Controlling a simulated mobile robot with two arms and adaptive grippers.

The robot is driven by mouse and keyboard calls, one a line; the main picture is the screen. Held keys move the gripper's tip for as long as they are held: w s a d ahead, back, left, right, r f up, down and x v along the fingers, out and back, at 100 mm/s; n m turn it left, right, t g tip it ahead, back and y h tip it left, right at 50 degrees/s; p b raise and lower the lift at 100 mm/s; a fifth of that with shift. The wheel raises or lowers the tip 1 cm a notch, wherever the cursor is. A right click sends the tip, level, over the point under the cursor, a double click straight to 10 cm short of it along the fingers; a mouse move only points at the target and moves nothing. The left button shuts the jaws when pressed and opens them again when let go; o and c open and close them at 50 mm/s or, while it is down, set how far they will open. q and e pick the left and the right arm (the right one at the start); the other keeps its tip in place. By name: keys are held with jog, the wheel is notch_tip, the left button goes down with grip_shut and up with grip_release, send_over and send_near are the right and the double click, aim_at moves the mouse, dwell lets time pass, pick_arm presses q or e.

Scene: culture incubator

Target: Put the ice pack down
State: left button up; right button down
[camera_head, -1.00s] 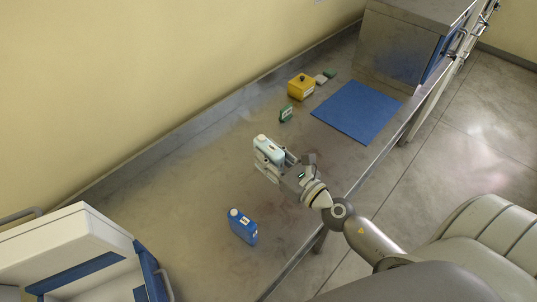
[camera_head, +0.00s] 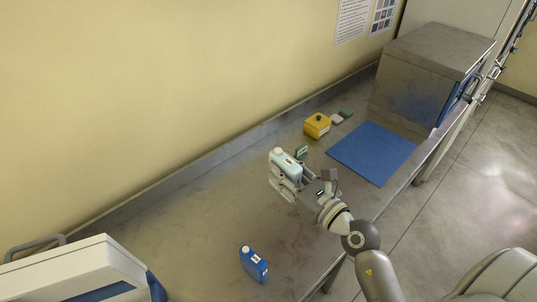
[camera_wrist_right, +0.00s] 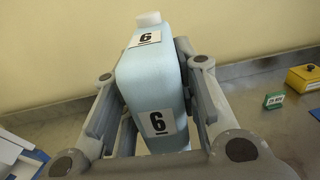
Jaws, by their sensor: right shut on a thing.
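The pale blue ice pack (camera_head: 286,161) has a white cap and is held upright by my right gripper (camera_head: 287,183). In the right wrist view the ice pack (camera_wrist_right: 150,80) bears "6" labels on two faces, and the fingers of my right gripper (camera_wrist_right: 155,110) press on both its sides. Its base is hidden by the gripper in the head view, so I cannot tell if it touches the bench. My left gripper is out of view.
A blue mat (camera_head: 372,153) lies at right before a steel incubator box (camera_head: 425,75). A green item (camera_head: 301,152), a yellow box (camera_head: 317,125) and small blocks stand behind. A white cooler (camera_head: 85,270) is front left.

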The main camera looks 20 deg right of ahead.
jog(key=s+a+f+m+h+b, duration=0.2)
jog(key=s+a+f+h+b, duration=0.2)
jog(key=s+f+b, duration=0.7)
jog(key=shift+a+f+m+t+b, duration=0.2)
jog(key=shift+f+m+t+b, duration=0.15)
jog(key=shift+f+b, duration=1.3)
jog(key=shift+a+f+p, duration=0.1)
jog(key=shift+f+p, duration=0.15)
jog(key=shift+p, duration=0.05)
